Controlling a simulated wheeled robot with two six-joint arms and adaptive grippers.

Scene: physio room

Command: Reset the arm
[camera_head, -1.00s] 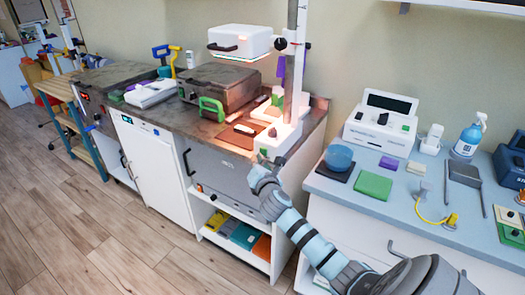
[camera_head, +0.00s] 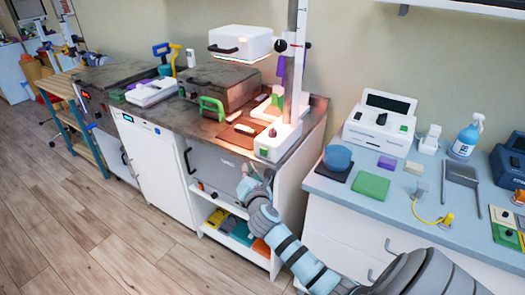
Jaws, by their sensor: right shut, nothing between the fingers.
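My right arm comes in from the bottom right. Its grey gripper (camera_head: 250,178) is shut and empty in front of the grey cabinet front, below the worktop's front edge. Its fingertips are small and partly blend with the cabinet behind. My left gripper does not show.
Close behind my right gripper are the dark worktop (camera_head: 190,121) and a lamp stand with a white base (camera_head: 277,141). An open shelf with several coloured items (camera_head: 240,232) lies below. A pale blue counter (camera_head: 335,187) stands to the right. The wooden floor (camera_head: 100,235) at left is clear.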

